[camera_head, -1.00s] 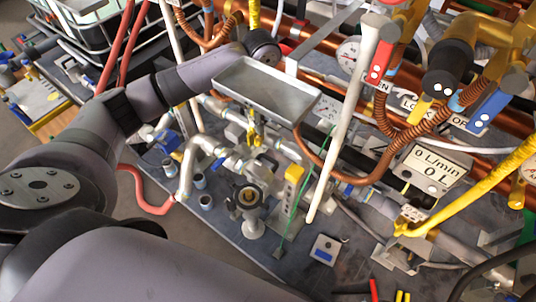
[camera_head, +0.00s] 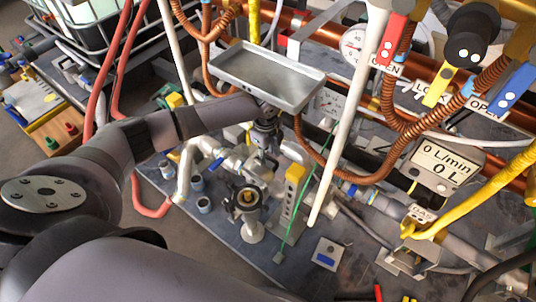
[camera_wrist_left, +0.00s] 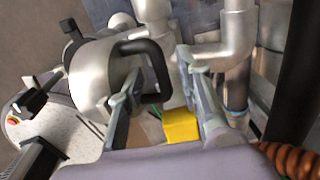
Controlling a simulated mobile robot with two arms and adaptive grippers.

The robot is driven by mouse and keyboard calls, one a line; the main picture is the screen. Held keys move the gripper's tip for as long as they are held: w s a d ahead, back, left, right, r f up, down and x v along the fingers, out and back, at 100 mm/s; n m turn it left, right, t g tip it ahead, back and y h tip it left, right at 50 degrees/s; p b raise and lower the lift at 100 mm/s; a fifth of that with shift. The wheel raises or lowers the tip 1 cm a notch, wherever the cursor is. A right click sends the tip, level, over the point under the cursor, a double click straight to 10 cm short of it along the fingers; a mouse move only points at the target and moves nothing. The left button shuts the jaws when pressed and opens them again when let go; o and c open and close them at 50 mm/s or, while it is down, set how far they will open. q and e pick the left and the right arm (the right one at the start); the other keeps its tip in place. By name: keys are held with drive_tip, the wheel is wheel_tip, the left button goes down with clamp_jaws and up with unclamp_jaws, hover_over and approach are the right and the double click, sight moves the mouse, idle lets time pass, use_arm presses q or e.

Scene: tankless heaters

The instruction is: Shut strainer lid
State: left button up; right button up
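In the left wrist view, a silver round metal body (camera_wrist_left: 90,75) carries a black U-shaped handle (camera_wrist_left: 155,68); this looks like the strainer lid, but I cannot tell how far it is open. My left gripper (camera_wrist_left: 160,100) is open, with one finger on each side of the handle's lower part as seen from the wrist. Whether a finger touches it is unclear. In the head view, my left gripper (camera_head: 264,142) points down over silver pipe fittings (camera_head: 258,170), and the arm and gripper hide part of them. My right gripper is not in view.
A metal tray (camera_head: 268,76) sits just above the gripper. A white pipe (camera_head: 345,130) and copper pipes (camera_head: 345,175) stand to the right. A black-rimmed valve body (camera_head: 248,198) and a yellow-topped box (camera_head: 294,174) are close by. The bench front has some bare room.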

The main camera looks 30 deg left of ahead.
use_arm(q)
drive_tip(key=shift+f, duration=0.15)
clamp_jaws()
idle(0.4)
idle(0.5)
